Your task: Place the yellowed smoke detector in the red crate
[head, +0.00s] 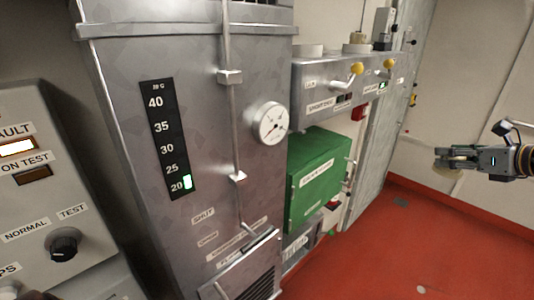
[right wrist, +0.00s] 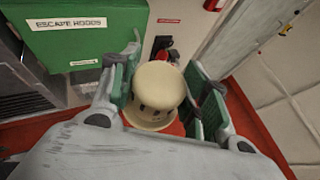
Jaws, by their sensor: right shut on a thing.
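The yellowed smoke detector (right wrist: 158,88) is a round, cream-coloured piece with a wider base and dark slots around its side. In the right wrist view it sits between the green-padded fingers of my right gripper (right wrist: 160,88), which is shut on it. In the head view my right gripper (head: 447,158) is at the right, held in the air above the red floor and well clear of the cabinets. I cannot make out a red crate in either view. My left gripper is not in view.
A grey cabinet (head: 190,110) with a gauge (head: 271,123) fills the middle left. Beside it is a green escape hoods box (head: 318,180), under a grey unit with yellow-knobbed levers (head: 356,68). A control panel (head: 45,190) stands at left. The red floor (head: 400,250) looks open.

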